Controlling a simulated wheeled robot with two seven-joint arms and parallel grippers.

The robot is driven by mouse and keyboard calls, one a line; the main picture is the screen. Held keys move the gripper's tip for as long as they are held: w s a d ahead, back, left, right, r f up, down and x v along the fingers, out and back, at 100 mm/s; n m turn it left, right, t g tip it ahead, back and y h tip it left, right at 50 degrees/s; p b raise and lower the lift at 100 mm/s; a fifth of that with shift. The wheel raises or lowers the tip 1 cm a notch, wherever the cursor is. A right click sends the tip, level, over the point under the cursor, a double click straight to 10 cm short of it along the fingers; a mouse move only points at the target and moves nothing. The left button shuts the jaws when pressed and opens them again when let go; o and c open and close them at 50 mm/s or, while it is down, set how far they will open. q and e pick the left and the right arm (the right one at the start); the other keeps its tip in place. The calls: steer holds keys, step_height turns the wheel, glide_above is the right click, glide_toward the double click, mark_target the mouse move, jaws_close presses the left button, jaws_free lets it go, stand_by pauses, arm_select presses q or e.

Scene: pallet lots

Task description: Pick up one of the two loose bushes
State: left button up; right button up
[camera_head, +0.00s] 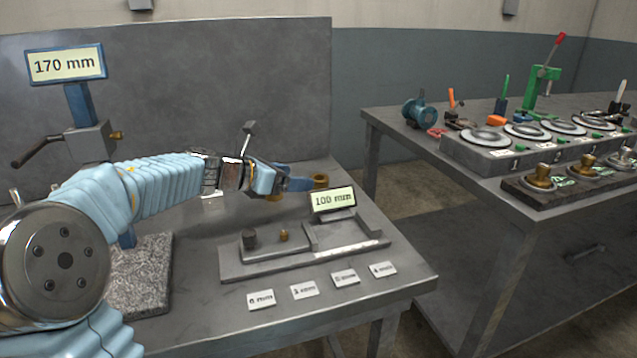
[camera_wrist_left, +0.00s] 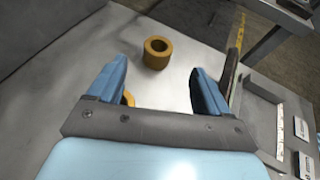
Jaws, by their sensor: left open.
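One loose bush, a short brass-coloured ring (camera_wrist_left: 157,52), stands on the grey table beyond my open left gripper (camera_wrist_left: 158,75). It lies between the lines of the two blue fingers in the left wrist view, apart from them. In the head view this bush (camera_head: 320,181) shows just past the fingertips of my left gripper (camera_head: 298,183). A second brass-coloured ring (camera_wrist_left: 129,98) is mostly hidden behind the left finger in the wrist view. A brass edge of it (camera_head: 274,198) shows under the gripper in the head view. My right gripper is not in view.
A grey fixture (camera_head: 300,254) with a 100 mm sign (camera_head: 333,200) stands just in front of the gripper. Several label cards (camera_head: 304,290) lie along the front edge. A 170 mm stand (camera_head: 82,105) is at left. A second bench (camera_head: 460,215) is at right.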

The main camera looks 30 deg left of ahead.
mark_target(319, 177)
arm_select(q)
steer(key=x, duration=0.7)
steer(key=shift+w, duration=0.35)
steer(key=c, duration=1.3)
steer(key=shift+o, duration=0.2)
steer(key=shift+r, duration=0.1)
